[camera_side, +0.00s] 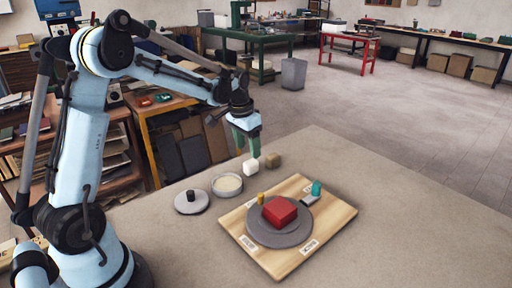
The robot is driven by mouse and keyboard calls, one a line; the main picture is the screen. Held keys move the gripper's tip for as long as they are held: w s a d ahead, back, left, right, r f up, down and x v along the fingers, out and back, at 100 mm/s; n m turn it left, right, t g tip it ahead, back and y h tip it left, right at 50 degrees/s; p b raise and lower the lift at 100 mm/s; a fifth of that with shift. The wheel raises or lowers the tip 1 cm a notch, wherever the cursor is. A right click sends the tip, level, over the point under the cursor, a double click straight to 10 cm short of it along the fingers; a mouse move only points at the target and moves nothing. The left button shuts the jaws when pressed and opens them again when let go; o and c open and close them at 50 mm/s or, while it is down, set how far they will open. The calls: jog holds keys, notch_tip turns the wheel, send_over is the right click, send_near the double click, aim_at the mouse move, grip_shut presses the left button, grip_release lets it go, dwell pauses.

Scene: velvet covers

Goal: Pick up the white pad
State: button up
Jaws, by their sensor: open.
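The white pad (251,166) looks like a small white block on the grey table, behind the wooden board. My gripper (248,150) has green fingers and points down just above and behind the white pad. It is open, with nothing seen between the fingers. From this angle I cannot tell whether the fingers touch the pad or how far above it they are.
A brown block (273,160) sits close to the right of the pad. A round dish (227,185) and a grey disc with a dark knob (191,201) stand to the left. A wooden board (335,212) carries a grey round plate with a red block (280,211). The table's right side is clear.

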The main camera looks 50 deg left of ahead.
aim_at(251, 161)
jog(key=shift+w+f, duration=0.2)
jog(key=shift+f, duration=0.9)
jog(key=shift+w+f, duration=0.2)
jog(key=shift+f, duration=0.95)
jog(key=shift+w+f, duration=0.2)
jog(key=shift+f, duration=0.9)
jog(key=c, duration=1)
jog(key=shift+c, duration=0.2)
jog(key=shift+r, duration=0.1)
jog(key=shift+r, duration=0.6)
notch_tip(251, 161, up, 2)
jog(key=shift+r, duration=0.25)
jog(key=s+d+r, duration=0.2)
jog(key=d+r, duration=0.5)
jog(key=d, duration=0.4)
jog(key=shift+s+d, duration=0.25)
jog(key=shift+s, duration=0.05)
jog(key=shift+r, duration=0.1)
